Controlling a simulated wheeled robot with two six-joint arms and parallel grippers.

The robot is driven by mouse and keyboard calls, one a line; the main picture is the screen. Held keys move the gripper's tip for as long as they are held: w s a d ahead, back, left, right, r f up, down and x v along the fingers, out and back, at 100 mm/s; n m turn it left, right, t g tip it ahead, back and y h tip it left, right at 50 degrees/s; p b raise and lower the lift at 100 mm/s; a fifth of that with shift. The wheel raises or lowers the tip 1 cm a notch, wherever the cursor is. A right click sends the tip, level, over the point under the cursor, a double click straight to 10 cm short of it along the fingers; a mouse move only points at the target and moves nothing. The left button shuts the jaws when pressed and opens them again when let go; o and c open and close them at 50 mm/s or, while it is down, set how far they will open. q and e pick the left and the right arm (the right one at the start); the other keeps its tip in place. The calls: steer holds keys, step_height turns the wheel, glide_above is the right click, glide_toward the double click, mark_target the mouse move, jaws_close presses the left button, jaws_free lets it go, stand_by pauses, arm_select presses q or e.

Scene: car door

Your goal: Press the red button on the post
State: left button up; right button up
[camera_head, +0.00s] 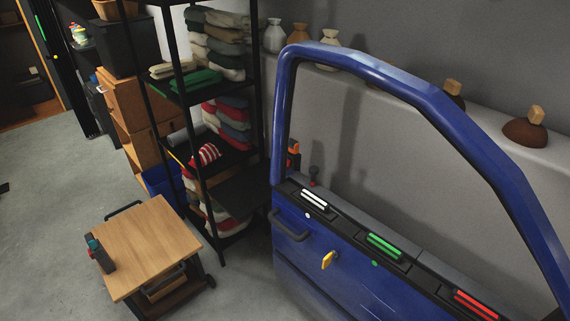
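A tall dark post or frame (48,45) stands at the far left back. It carries a small yellow spot and a small green spot. I cannot make out a red button on it. Neither of my grippers shows in the head view.
A blue car door (345,265) with white, green and red striped pieces fills the right. A wooden-topped cart (150,235) bearing a dark tool (101,255) stands front left. A black shelf (213,190) holds folded cloths.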

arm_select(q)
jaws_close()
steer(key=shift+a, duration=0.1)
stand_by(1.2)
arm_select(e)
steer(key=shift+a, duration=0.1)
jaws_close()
